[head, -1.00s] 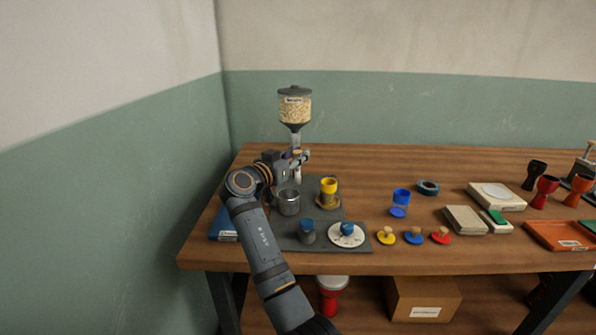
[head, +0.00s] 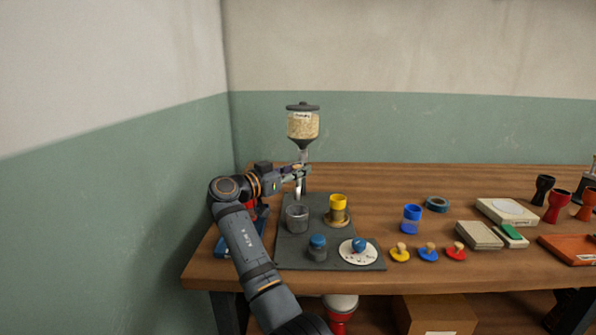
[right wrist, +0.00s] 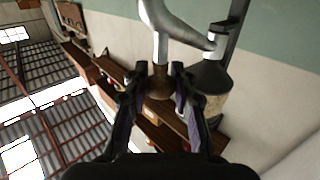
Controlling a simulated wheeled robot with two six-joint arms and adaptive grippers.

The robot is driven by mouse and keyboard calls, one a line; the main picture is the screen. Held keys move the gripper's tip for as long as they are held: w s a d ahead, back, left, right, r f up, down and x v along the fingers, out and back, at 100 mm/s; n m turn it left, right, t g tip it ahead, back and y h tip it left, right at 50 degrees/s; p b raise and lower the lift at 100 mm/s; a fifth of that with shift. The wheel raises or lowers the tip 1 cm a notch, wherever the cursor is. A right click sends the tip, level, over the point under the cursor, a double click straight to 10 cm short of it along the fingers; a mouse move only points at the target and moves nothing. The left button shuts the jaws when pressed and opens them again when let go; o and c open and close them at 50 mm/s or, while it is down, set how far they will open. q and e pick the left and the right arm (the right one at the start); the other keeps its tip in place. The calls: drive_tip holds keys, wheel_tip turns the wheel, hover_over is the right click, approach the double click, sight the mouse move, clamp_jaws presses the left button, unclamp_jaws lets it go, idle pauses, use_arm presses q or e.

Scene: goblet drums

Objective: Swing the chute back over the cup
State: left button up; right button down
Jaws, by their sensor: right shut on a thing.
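The hopper (head: 303,124) of pale grains stands at the back of the grey mat (head: 289,250). Its silver chute (head: 299,188) hangs below it and shows large in the right wrist view (right wrist: 162,45). My right gripper (head: 303,171) is at the chute's top, shut on its brown wooden knob (right wrist: 159,86), seen between the fingers in the wrist view. In the head view the chute's lower end shows just above a metal cup (head: 297,219), left of a yellow cup (head: 338,203) on a wooden base. I cannot tell whether it is over or behind the metal cup. My left gripper is out of view.
A dark pot with a blue top (head: 318,243) and a white disc with a blue knob (head: 358,247) occupy the mat's front. A blue cup (head: 411,216) and coloured stoppers (head: 428,251) stand to the right. The wall is close on the left.

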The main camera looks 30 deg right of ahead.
drive_tip(key=c, duration=1.2)
unclamp_jaws()
drive_tip(key=shift+w+a+f, duration=0.1)
drive_tip(key=shift+a+f, duration=0.05)
drive_tip(key=shift+o, duration=0.7)
drive_tip(key=v, duration=0.7)
drive_tip(key=shift+a, duration=0.2)
